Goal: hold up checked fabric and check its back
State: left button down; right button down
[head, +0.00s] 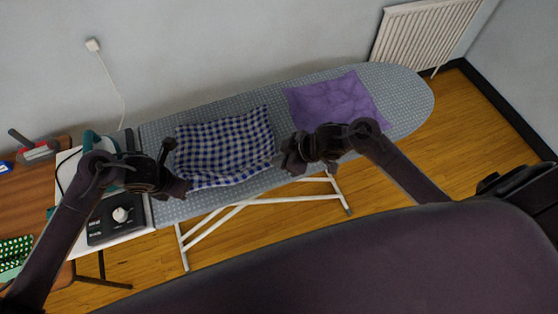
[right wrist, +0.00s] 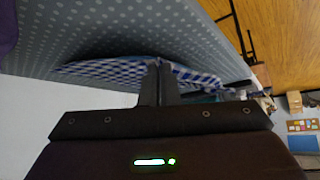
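The blue-and-white checked fabric (head: 225,147) is over the grey dotted ironing board, between my two grippers. Its near edge sags a little from one gripper to the other. My right gripper (head: 290,160) is at its right side. In the right wrist view the fingers (right wrist: 160,82) are together with the checked fabric (right wrist: 105,69) at their tips, and a dark shadow lies on the board behind it. My left gripper (head: 180,188) is at the near left corner and seems shut on it; its fingertips are small and dark. The fabric's underside is hidden in the head view.
A purple cloth (head: 335,103) lies on the right part of the ironing board (head: 405,95). A white side table with a dark control box (head: 118,222) stands at the left, near a wooden table (head: 25,195). A radiator (head: 425,35) is on the back wall.

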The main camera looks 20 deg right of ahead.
jog(key=shift+r, duration=0.1)
